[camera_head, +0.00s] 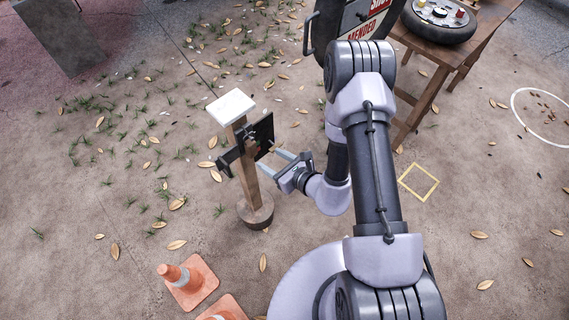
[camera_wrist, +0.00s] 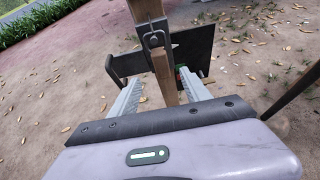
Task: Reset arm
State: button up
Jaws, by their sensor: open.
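My gripper (camera_head: 273,163) is open, with its two pale fingers pointing left toward a wooden post (camera_head: 243,165). In the wrist view my gripper (camera_wrist: 162,88) has its fingers spread wide, with the post (camera_wrist: 165,75) showing between them. The post carries a dark metal plate (camera_head: 263,135) and a metal loop or latch, which shows in the wrist view (camera_wrist: 154,40). Nothing is held. Whether a finger touches the plate or bracket, I cannot tell.
The post has a white top (camera_head: 231,107) and a round base (camera_head: 256,213). Orange cones (camera_head: 190,283) stand in front. A wooden table (camera_head: 470,50) with a wheel-like thing (camera_head: 440,20) is at the upper right. A yellow square (camera_head: 418,182) marks the open ground.

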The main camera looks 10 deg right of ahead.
jog(key=v, duration=0.6)
jog(key=a+r+n+g+y, duration=0.3)
jog(key=a+r+n+y, duration=0.3)
jog(key=r, duration=0.6)
jog(key=s+a+r+n+g+b, duration=0.2)
jog(key=s+a+r+n+g, duration=0.3)
jog(key=s+r+n+g, duration=0.35)
jog(key=s+d+r+n+t+h+b, duration=0.1)
jog(key=s+d+r+n+t+h, duration=0.1)
jog(key=s+d+n+h, duration=0.45)
jog(key=s+d+r+n+t+h+b, duration=0.1)
jog(key=d+r+n+t+h, duration=0.2)
jog(key=d, duration=0.4)
jog(key=shift+s+r+n+t+h, duration=0.25)
jog(key=shift+r+n+t+h, duration=0.15)
jog(key=shift+r+t+h, duration=0.4)
